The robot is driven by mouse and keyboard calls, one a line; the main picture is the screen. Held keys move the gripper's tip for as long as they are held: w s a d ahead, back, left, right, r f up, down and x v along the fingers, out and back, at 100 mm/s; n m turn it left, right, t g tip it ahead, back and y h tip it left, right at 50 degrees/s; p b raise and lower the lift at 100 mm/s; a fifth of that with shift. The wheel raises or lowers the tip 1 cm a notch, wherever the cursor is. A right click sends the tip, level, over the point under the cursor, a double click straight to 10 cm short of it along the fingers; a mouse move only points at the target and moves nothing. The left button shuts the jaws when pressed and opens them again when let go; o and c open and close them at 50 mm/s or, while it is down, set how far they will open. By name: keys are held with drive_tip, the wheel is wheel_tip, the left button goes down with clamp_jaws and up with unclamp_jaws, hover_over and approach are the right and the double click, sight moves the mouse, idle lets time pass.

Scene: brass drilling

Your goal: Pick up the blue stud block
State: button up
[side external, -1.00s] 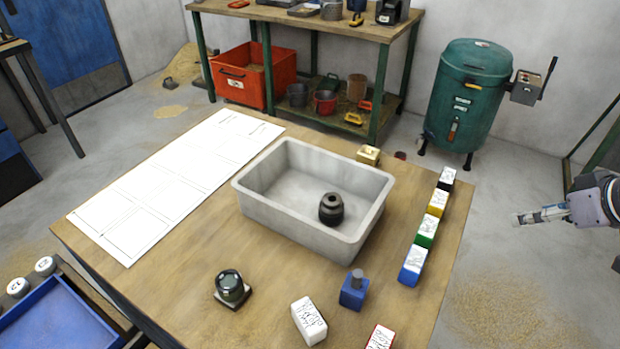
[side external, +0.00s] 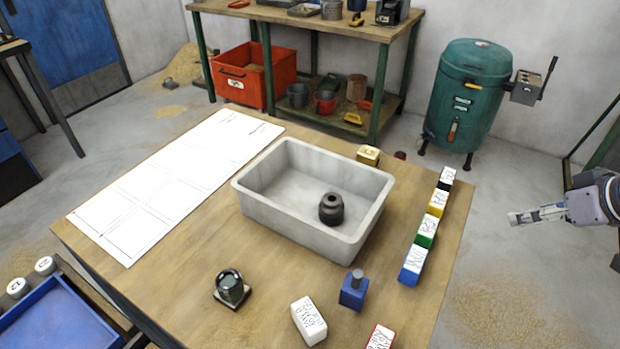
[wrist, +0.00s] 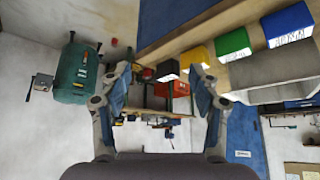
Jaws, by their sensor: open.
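The blue stud block (side external: 353,292) is a small blue cube with a grey round stud on top. It stands upright on the wooden table, in front of the grey tray, in the side external view. I cannot make it out in the wrist view. My gripper (side external: 513,218) is beyond the table's right edge, well apart from the block. In the wrist view its two fingers (wrist: 164,88) are spread with nothing between them.
The grey tray (side external: 258,205) holds a dark round part (side external: 331,209). Labelled black, yellow, green and blue blocks (side external: 413,266) line the table's right side. A white labelled block (side external: 309,321), a red-edged block (side external: 381,338) and a dark round item (side external: 229,287) stand near the stud block.

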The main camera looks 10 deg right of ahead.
drive_tip(key=w+a+r+m+g+y, duration=0.1)
drive_tip(key=w+a+r+m+g, duration=0.1)
drive_tip(key=a, duration=0.4)
drive_tip(key=m+g+h, duration=0.1)
drive_tip(key=m+g, duration=0.4)
approach(356, 284)
drive_tip(key=shift+w+d+f, duration=0.3)
drive_tip(key=shift+d, duration=0.15)
drive_tip(key=shift+s+a+f+m, duration=0.1)
drive_tip(key=shift+s+a+m, duration=0.05)
drive_tip(key=shift+a+m, duration=0.2)
drive_tip(key=shift+f, duration=0.3)
drive_tip(key=shift+w+f, duration=0.2)
drive_tip(key=shift+f, duration=4.9)
clamp_jaws()
